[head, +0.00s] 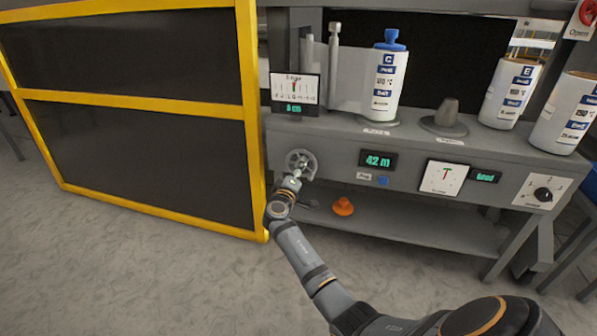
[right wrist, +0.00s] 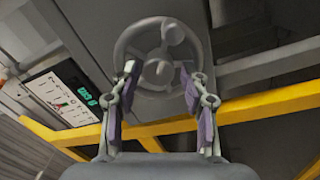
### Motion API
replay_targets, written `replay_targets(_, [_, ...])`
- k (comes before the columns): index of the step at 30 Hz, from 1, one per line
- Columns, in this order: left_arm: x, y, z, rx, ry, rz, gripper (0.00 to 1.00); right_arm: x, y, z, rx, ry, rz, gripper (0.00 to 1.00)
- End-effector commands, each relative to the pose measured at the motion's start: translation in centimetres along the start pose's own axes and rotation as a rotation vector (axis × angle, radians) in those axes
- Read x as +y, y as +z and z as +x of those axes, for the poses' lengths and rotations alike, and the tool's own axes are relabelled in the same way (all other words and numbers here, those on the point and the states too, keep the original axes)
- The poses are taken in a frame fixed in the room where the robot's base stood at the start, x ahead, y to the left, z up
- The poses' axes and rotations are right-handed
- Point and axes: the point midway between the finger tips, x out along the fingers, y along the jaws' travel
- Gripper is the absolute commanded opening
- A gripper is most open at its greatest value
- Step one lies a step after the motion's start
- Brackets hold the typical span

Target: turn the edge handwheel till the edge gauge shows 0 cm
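The edge handwheel (head: 301,164) is a grey spoked wheel on the machine front below the edge gauge. In the right wrist view its rim (right wrist: 121,45) shows, with a round knob (right wrist: 172,33) near the top. The edge gauge (head: 295,92) is a white scale card with a green digital readout in cm; its digit is too small to read surely. The gauge also shows in the right wrist view (right wrist: 62,97). My right gripper (right wrist: 158,70) is open, its fingers apart before the wheel, on either side of the hub; contact cannot be told. My left gripper is not in view.
A yellow-framed dark guard panel (head: 253,130) stands left of the wheel. A blue-capped bottle (head: 386,85) and white canisters (head: 512,93) stand on the ledge. A 42 m readout (head: 378,160) is to the right. An orange object (head: 343,207) lies on the lower shelf.

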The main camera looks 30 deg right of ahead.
Motion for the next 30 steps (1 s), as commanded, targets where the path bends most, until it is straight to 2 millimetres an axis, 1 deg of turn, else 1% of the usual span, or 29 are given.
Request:
replay_targets(2, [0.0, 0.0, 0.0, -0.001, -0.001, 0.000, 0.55, 0.0, 0.0, 0.0, 0.000, 0.001, 0.000, 0.58])
replay_targets(10, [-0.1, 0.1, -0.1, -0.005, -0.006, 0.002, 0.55, 0.1, 0.0, -0.1, 0.001, 0.001, 0.001, 0.58])
replay_targets(13, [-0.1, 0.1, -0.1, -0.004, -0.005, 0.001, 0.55, -0.1, -0.1, -0.9, 0.002, -0.001, 0.002, 0.58])
replay_targets(14, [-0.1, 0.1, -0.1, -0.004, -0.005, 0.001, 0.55, -0.1, -0.1, -1.4, 0.002, -0.001, 0.004, 0.58])
replay_targets(17, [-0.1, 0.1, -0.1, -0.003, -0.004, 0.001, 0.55, -0.1, 0.0, -3.7, 0.001, -0.003, 0.004, 0.58])
replay_targets(21, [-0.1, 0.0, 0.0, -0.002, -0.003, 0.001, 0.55, -0.1, 0.0, -7.2, 0.000, -0.004, 0.004, 0.58])
replay_targets(24, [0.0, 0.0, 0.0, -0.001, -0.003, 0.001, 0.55, -0.1, 0.0, -9.3, -0.001, -0.004, 0.003, 0.58])
replay_targets(27, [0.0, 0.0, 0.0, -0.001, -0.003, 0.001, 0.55, -0.1, 0.0, -10.9, 0.000, -0.003, 0.003, 0.58])
replay_targets(30, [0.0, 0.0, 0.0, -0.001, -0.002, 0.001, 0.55, -0.1, 0.0, -11.7, 0.000, -0.001, 0.002, 0.58])
